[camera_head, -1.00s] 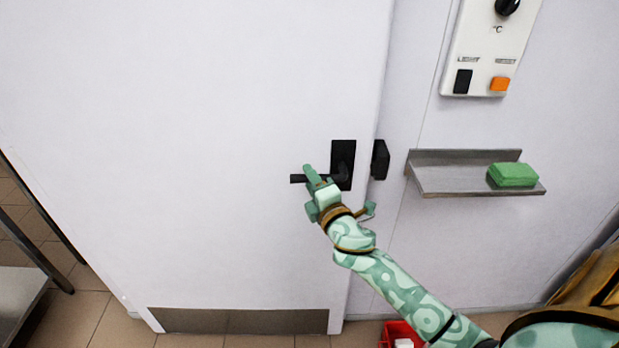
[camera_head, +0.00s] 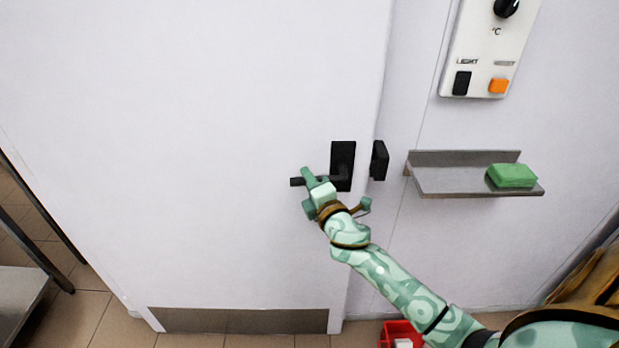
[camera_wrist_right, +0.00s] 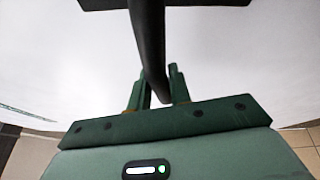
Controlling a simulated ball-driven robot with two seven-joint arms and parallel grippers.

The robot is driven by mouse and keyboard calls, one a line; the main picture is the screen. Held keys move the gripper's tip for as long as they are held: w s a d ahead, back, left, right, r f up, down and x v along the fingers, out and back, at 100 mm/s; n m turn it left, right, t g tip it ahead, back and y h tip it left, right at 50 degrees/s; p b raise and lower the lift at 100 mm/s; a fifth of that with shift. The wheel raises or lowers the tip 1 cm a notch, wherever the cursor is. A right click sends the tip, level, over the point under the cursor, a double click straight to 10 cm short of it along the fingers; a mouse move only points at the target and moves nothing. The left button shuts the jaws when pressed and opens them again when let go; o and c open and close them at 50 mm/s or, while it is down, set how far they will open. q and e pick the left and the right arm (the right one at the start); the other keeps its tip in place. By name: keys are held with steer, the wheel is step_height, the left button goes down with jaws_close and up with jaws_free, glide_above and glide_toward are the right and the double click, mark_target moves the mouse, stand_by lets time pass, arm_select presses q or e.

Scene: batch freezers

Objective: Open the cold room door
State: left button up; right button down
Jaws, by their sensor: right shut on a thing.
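The white cold room door (camera_head: 190,120) fills the left and middle of the head view and looks shut. Its black handle has an upright plate (camera_head: 342,158) and a lever (camera_head: 296,182) that points left, near the door's right edge. My right gripper (camera_head: 307,186) is at the lever, its arm reaching in from the lower right. In the right wrist view, the dark lever (camera_wrist_right: 150,45) runs down between the two green fingers of the gripper (camera_wrist_right: 160,90), which is shut on it. My left gripper is out of view.
A black catch (camera_head: 380,160) sits on the wall right of the door edge. A steel shelf (camera_head: 445,183) with a green block (camera_head: 512,175) juts out further right, below a control panel (camera_head: 480,50). A red container (camera_head: 399,330) stands on the floor below.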

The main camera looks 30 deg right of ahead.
steer(key=f+n+g+p, duration=0.1)
steer(key=n+p, duration=0.1)
steer(key=p, duration=0.1)
steer(key=shift+s+d+f, duration=0.1)
steer(key=shift+d+f, duration=0.05)
steer(key=shift+f, duration=0.05)
steer(key=shift+s+d+f+n+g+h+p, duration=0.1)
steer(key=shift+d+f+n+g+p, duration=0.15)
steer(key=shift+f+n+p, duration=0.35)
steer(key=shift+s+d+f+n+g+h+p, duration=0.15)
steer(key=shift+f+n+g+p, duration=0.25)
steer(key=shift+n+p, duration=0.35)
steer(key=shift+s+d+f+n+g+h+p, duration=0.1)
steer(key=shift+d+f+n+g+p, duration=0.15)
steer(key=shift+f+n+p, duration=0.45)
steer(key=shift+r, duration=0.1)
